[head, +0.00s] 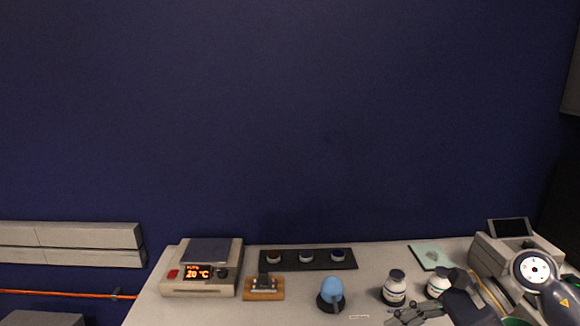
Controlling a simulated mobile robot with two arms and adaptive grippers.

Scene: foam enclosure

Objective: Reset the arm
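My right gripper (415,313) is low in the head view, at the right part of the front of the table (205,312). Its arm comes in from the right edge. The gripper points left, in front of two white bottles. The fingers are small and dark, and I cannot tell whether they are open or shut. No held object is visible in it. My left arm and gripper are not in view.
A hot plate (202,268) reading 20 °C stands at left. Rightward are a wooden-based device (264,289), a black rack (309,259) with three round pieces, a blue-domed object (331,292), a bottle (395,287) and another bottle (438,284). A grey machine (487,257) stands far right.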

